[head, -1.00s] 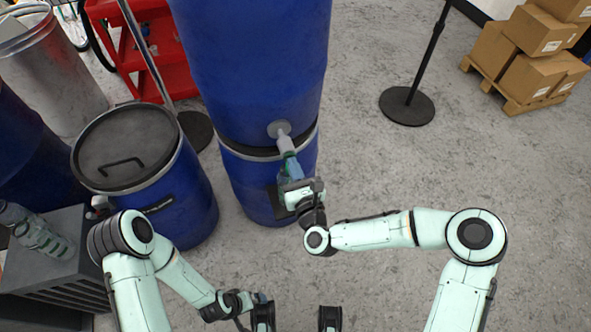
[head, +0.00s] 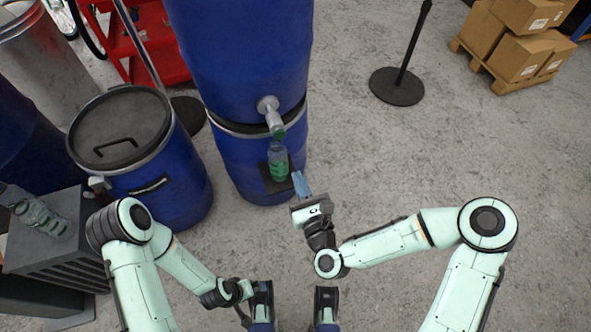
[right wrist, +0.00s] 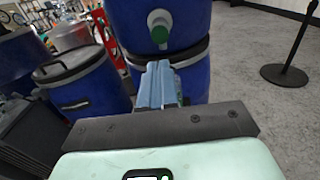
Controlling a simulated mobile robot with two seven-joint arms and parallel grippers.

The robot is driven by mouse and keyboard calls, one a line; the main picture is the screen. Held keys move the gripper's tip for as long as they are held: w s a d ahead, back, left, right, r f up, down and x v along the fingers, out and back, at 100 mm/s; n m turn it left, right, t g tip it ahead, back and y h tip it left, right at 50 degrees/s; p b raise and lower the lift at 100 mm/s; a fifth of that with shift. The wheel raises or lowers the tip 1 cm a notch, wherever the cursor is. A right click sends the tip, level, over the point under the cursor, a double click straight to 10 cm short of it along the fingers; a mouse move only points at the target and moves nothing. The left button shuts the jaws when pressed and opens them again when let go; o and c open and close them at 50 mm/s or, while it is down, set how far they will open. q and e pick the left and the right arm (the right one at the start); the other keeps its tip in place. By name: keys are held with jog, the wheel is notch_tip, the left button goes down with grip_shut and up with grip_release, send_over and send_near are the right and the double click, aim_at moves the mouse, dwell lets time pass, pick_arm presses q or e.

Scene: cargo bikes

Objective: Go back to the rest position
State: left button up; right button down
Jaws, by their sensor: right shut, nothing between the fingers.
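My right gripper (head: 300,183) is shut and empty, with its light-blue fingers together, just to the right of and below a clear green bottle (head: 278,162). The fingers look apart from the bottle. The bottle stands upright on a small dark shelf (head: 268,184) in front of the lower blue barrel, below a grey spout (head: 270,112) with a green end.
Two stacked blue barrels (head: 240,60) stand ahead. A lidded blue barrel (head: 170,190) and a grey crate (head: 70,245) with bottles are at left. A post base (head: 397,86) and boxes on a pallet (head: 510,50) are at right. The floor between is clear.

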dwell(0.6)
jog(key=s+d+f+n+g, duration=0.1)
jog(key=s+f+n+g, duration=0.3)
jog(key=f+n, duration=0.45)
jog(key=s+d+f+n+g, duration=0.2)
jog(key=s+f+n+g, duration=0.3)
jog(key=f, duration=0.7)
jog(key=s+d+f+n+g+h, duration=0.3)
jog(key=s+d+f+n+g, duration=0.3)
jog(key=s+d+f+n, duration=0.5)
pick_arm(q)
jog(key=s+d+r+g+p, duration=0.1)
jog(key=s+r+p, duration=0.1)
jog(key=r+p, duration=0.6)
jog(key=s+d+r+g+p, duration=0.1)
jog(key=s+r+p, duration=0.1)
jog(key=r+p, duration=0.6)
jog(key=shift+r+h+p, duration=0.2)
jog(key=shift+h+p, duration=0.1)
pick_arm(e)
jog(key=s+a+r+n+g, duration=0.1)
jog(key=s+r+n, duration=0.1)
jog(key=r, duration=0.5)
jog(key=s+a+r+n+g, duration=0.1)
jog(key=s+a+r+g, duration=0.1)
jog(key=r, duration=0.6)
jog(key=shift+s+n+y, duration=0.35)
jog(key=shift+s+y, duration=0.05)
jog(key=shift+s, duration=0.4)
jog(key=shift+a, duration=0.1)
